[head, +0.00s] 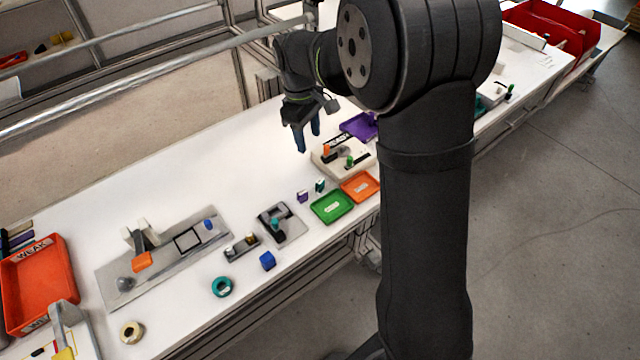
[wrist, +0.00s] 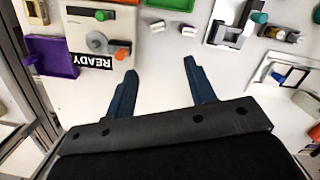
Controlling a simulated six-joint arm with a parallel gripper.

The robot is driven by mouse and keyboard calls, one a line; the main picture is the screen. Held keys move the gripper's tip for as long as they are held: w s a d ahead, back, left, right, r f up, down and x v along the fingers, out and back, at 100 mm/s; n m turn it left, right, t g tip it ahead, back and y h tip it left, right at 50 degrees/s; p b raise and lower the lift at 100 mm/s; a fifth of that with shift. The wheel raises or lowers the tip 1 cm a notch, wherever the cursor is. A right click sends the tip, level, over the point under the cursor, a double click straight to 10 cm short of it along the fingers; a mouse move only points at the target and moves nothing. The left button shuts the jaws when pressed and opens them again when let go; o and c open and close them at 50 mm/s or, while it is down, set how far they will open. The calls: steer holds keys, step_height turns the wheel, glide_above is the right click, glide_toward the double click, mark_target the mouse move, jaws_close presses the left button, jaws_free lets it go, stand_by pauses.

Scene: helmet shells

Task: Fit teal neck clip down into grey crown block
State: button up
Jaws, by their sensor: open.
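My gripper (head: 308,138) hangs empty and open above the back of the table. In the wrist view its two blue fingers (wrist: 160,68) are wide apart with bare table between them.
A small purple piece (head: 302,196) stands beside the teal one. A white READY box (head: 333,164) with orange and green knobs, a purple tray (head: 358,126), a green tray (head: 332,207) and an orange tray (head: 361,187) stand close by. The table's back middle is clear.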

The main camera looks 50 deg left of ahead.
glide_toward(320, 180)
steer(key=f, duration=0.5)
steer(key=shift+s+a+f, duration=0.1)
steer(key=shift+s+a, duration=0.05)
steer(key=shift+a, duration=0.1)
steer(key=shift+w+d+f, duration=0.15)
steer(key=shift+d+f, duration=0.1)
steer(key=shift+f, duration=0.65)
steer(key=shift+w+d+f, duration=0.1)
steer(key=shift+d+f, duration=0.15)
steer(key=shift+f, duration=0.65)
steer(key=shift+w+d+f, duration=0.15)
steer(key=shift+d+f, duration=0.1)
steer(key=shift+f, duration=0.6)
steer(key=shift+c, duration=0.2)
steer(key=c, duration=1)
